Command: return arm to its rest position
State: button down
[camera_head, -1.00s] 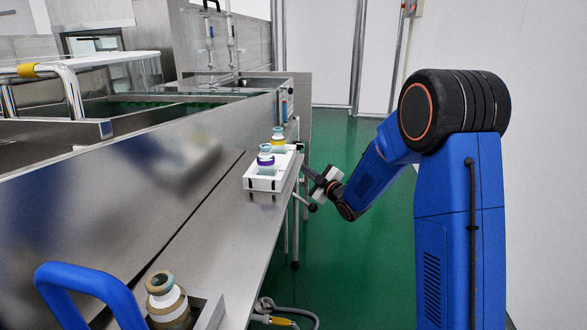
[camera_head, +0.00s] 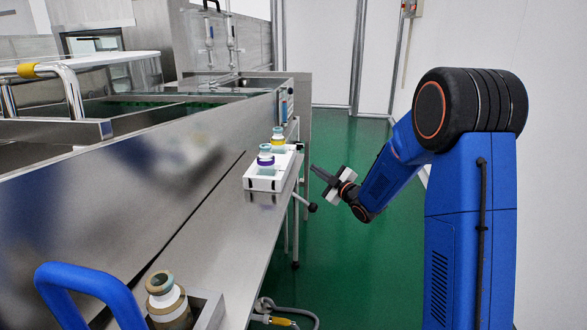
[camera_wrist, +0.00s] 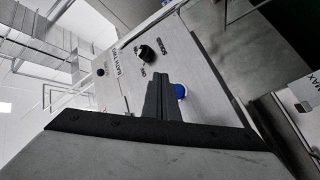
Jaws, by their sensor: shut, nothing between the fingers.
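My blue arm (camera_head: 392,172) stands at the right in the head view, over the green floor. My gripper (camera_head: 322,177) is shut and empty. It points left toward the bench edge and is apart from it, with a strip of floor between. In the wrist view the closed fingers (camera_wrist: 160,98) stand in front of a metal control panel (camera_wrist: 128,75) with a black rotary knob (camera_wrist: 144,53). A blue round part (camera_wrist: 180,91) is partly hidden behind the fingers.
A steel bench (camera_head: 222,222) runs along the left. A white tray (camera_head: 265,184) with two bottles stands near its edge. Another bottle (camera_head: 167,300) is in a holder in front, beside a blue handle (camera_head: 85,280). A white wall is close at the right.

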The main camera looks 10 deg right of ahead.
jog(key=shift+s+d, duration=0.1)
jog(key=shift+d, duration=0.15)
jog(key=s+d+r+m+g+h, duration=0.2)
jog(key=s+d+r+m+h, duration=0.15)
jog(key=s, duration=0.65)
jog(key=s+d+r+m+g+h, duration=0.2)
jog(key=s+d+m+h, duration=0.25)
jog(key=s, duration=0.45)
jog(key=s+a+f+m+g, duration=0.1)
jog(key=s+f+m+g, duration=0.1)
jog(key=s, duration=1)
jog(key=s+f+m+g, duration=0.2)
jog(key=s+g, duration=0.1)
jog(key=s, duration=0.9)
jog(key=s+a+f+m+g, duration=0.1)
jog(key=s+f+m+g, duration=0.1)
jog(key=s, duration=0.9)
jog(key=shift+s+a+m+g, duration=0.3)
jog(key=shift+s+m+g, duration=0.1)
jog(key=shift+m+g, duration=0.1)
